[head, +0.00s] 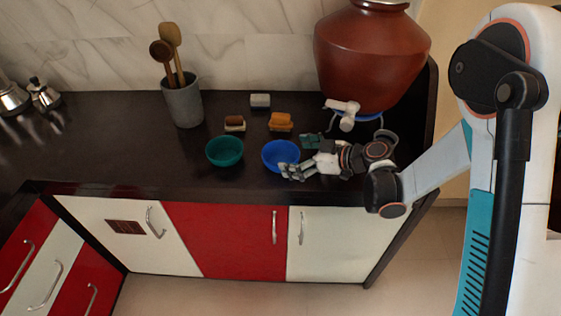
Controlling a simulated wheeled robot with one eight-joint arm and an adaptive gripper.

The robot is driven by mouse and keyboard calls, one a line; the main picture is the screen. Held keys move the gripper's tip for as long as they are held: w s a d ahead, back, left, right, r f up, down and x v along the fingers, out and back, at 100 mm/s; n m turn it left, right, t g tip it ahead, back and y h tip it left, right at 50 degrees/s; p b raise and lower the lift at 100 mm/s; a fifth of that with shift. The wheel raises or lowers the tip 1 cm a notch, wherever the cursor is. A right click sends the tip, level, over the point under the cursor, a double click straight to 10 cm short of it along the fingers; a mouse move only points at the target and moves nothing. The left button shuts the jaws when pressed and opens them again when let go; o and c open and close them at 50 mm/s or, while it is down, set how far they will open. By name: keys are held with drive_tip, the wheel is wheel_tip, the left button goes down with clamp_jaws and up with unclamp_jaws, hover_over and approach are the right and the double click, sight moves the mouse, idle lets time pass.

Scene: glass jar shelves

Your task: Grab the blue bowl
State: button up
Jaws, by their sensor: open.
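The blue bowl (274,152) stands upright on the dark countertop, right of a green bowl (225,151). My gripper (287,172) comes in from the right, with its fingers over or at the bowl's front right rim. The fingers are open, and no object shows between them. They hide part of the bowl's right side. I cannot tell from this view whether a finger touches the rim or reaches inside.
A large brown pot (370,55) stands behind my arm. Sponge-like blocks (281,121) lie behind the bowls. A grey utensil holder (183,103) stands further left.

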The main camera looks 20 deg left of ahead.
sight(268, 153)
drive_tip(key=b+x, duration=0.2)
drive_tip(key=x, duration=0.2)
drive_tip(key=shift+a+f, duration=0.1)
drive_tip(key=shift+f, duration=0.1)
drive_tip(key=shift+w+a, duration=0.2)
drive_tip(key=shift+a, duration=0.2)
drive_tip(key=shift+c, duration=0.6)
drive_tip(key=c, duration=0.7)
